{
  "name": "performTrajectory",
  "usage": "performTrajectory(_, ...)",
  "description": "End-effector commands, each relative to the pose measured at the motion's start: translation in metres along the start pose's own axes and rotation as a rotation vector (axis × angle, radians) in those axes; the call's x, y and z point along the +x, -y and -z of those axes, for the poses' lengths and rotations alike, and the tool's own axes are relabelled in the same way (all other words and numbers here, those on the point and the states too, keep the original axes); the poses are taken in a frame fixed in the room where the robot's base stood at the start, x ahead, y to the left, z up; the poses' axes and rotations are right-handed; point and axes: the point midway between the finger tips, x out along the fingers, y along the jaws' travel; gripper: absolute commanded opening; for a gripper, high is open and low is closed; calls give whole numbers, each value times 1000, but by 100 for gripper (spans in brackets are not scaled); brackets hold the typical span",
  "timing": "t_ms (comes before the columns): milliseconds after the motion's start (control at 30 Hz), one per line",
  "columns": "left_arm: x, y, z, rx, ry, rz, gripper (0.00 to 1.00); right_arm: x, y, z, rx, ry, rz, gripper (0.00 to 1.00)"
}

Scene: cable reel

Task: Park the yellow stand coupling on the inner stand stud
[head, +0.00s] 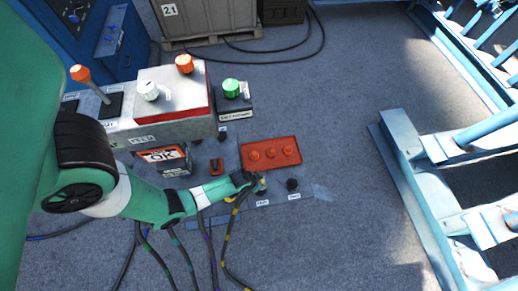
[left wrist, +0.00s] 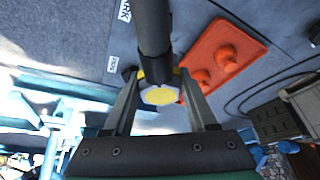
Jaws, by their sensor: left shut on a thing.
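My left gripper (head: 256,182) is shut on the yellow coupling, low over the front of the grey floor plate. In the left wrist view the yellow coupling (left wrist: 160,95) sits between the two fingers (left wrist: 160,108), its yellow face toward the camera and a thick black cable running from it. In the head view the gripper mostly hides the coupling. A dark stud (head: 292,184) stands just right of the gripper by a white label; a dark stud also shows in the left wrist view (left wrist: 128,73). Whether the coupling touches a stud is hidden. My right gripper is not in view.
A red tray (head: 270,140) with three orange caps lies just behind the gripper. A control box (head: 160,100) and a box marked OK (head: 165,160) stand to the left. Several banded cables (head: 228,235) trail forward. Blue framework (head: 400,160) stands right, past open floor.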

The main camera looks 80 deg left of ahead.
Motion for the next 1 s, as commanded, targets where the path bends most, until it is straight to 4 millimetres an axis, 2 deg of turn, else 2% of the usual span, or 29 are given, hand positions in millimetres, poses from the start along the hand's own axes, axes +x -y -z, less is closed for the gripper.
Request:
performTrajectory(600, 70, 0, -28, 1, -2, -1, 0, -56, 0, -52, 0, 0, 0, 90)
performTrajectory(767, 79, 0, -32, 1, -1, -1, 0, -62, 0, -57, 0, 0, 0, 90)
performTrajectory(1000, 79, 0, -32, 1, -2, -1, 0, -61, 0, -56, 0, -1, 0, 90)
